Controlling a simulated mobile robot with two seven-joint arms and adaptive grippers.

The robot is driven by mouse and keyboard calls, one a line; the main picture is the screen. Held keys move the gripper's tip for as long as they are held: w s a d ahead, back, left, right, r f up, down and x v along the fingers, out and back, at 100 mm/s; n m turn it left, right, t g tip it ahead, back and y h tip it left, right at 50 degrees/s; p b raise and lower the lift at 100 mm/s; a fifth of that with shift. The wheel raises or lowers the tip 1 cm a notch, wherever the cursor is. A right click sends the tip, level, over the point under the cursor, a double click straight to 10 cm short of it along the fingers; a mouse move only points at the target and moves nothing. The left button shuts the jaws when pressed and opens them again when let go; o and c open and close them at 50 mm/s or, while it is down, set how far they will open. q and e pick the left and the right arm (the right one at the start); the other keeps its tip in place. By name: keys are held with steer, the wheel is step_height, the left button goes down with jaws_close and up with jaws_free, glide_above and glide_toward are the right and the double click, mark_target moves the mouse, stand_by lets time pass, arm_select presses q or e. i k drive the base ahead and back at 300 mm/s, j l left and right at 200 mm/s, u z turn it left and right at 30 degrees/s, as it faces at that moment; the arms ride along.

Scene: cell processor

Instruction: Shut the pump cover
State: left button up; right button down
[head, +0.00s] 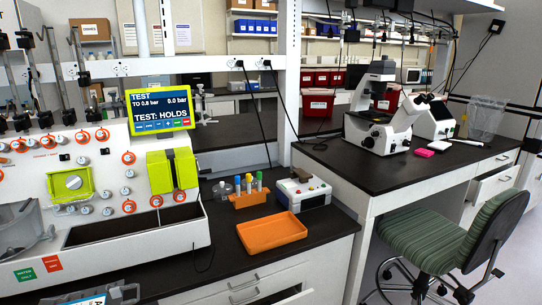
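The white cell processor (110,236) stands on the bench at the left. A lime-green square housing (56,188) with a round grey knob or rotor (74,183) is on its front panel. The rotor face shows, with nothing across it. To its right are two lime-green upright panels (160,173), side by side and slightly angled. I cannot tell which green part is the pump cover. The processor's screen (160,110) reads "TEST: HOLDS", 0.0 bar. Neither of my grippers is in view.
An orange tray (271,233), an orange tube rack (249,200) and a small white device (304,192) are on the black bench right of the processor. A microscope (378,130) stands on the farther bench. A green chair (440,235) is at the right.

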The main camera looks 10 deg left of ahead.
mark_target(90, 195)
steer(key=u, duration=0.4)
steer(key=l+u, duration=0.1)
steer(key=u, duration=0.7)
steer(key=l+u, duration=0.1)
steer(key=u, duration=0.3)
steer(key=k, duration=0.05)
